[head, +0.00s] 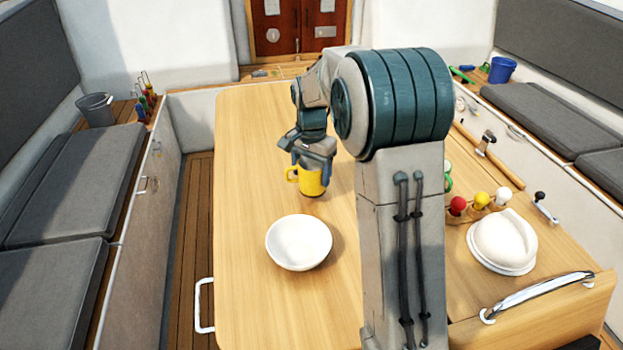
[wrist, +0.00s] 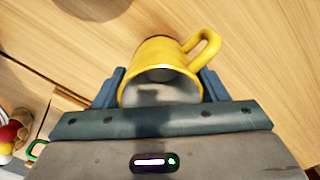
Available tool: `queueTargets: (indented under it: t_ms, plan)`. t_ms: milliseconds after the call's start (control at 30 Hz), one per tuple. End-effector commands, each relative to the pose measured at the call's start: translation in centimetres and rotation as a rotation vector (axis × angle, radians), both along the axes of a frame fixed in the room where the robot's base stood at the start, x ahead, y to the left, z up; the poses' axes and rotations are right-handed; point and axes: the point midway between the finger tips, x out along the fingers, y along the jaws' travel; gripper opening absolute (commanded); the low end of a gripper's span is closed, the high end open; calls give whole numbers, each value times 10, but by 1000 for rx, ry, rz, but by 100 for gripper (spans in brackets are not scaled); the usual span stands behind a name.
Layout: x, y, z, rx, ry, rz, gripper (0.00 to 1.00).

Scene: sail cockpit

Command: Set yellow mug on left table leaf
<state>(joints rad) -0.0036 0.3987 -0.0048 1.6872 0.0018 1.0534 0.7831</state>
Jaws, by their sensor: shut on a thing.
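The yellow mug (head: 312,182) is at my gripper (head: 313,160), over the left table leaf (head: 245,180). In the wrist view the yellow mug (wrist: 160,65) sits between the two blue fingers of my gripper (wrist: 162,88), which is shut on it. Its handle points to the upper right there, and to the left in the head view. The mug looks upright; whether its base touches the wood I cannot tell.
A white bowl (head: 299,242) stands on the same leaf, nearer than the mug. Cushioned benches flank the table. The leaf's left and far parts are clear.

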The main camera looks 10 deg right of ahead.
Motion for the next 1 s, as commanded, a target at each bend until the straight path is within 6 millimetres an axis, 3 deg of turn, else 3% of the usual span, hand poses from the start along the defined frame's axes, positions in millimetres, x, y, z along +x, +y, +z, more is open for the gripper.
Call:
queueTargets:
  t_ms: [200, 600, 633, 700, 1000]
  plan:
    - [0, -1, -29, 0, 4, -1, 42]
    - [0, -1, -36, 1, 2, -1, 42]
    - [0, -1, -36, 1, 2, -1, 69]
    - [0, -1, -35, 1, 2, -1, 88]
    - [0, -1, -34, 1, 2, -1, 88]
